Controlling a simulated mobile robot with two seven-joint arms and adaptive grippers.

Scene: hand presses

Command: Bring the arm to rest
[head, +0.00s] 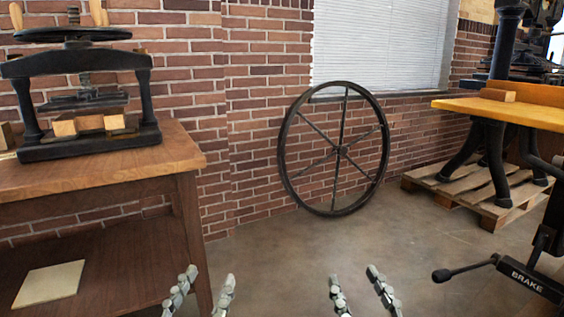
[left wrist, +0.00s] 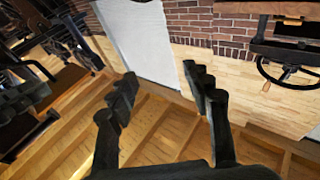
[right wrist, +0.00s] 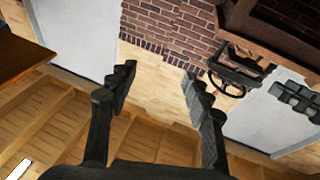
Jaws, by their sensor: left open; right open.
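My left gripper (head: 198,292) is at the bottom of the head view, left of the middle, with its fingers apart and nothing between them. It also shows in the left wrist view (left wrist: 160,92), open and empty. My right gripper (head: 360,292) is at the bottom of the head view, right of the middle, also open and empty. It shows in the right wrist view (right wrist: 160,80) with a clear gap between the fingers. Neither gripper touches anything.
A wooden table (head: 120,183) with a black hand press (head: 80,90) stands at the left. A pale square board (head: 50,284) lies low beneath it. A large spoked wheel (head: 283,150) leans on the brick wall. A pallet (head: 475,203) and a brake lever (head: 470,270) are at right. The middle floor is clear.

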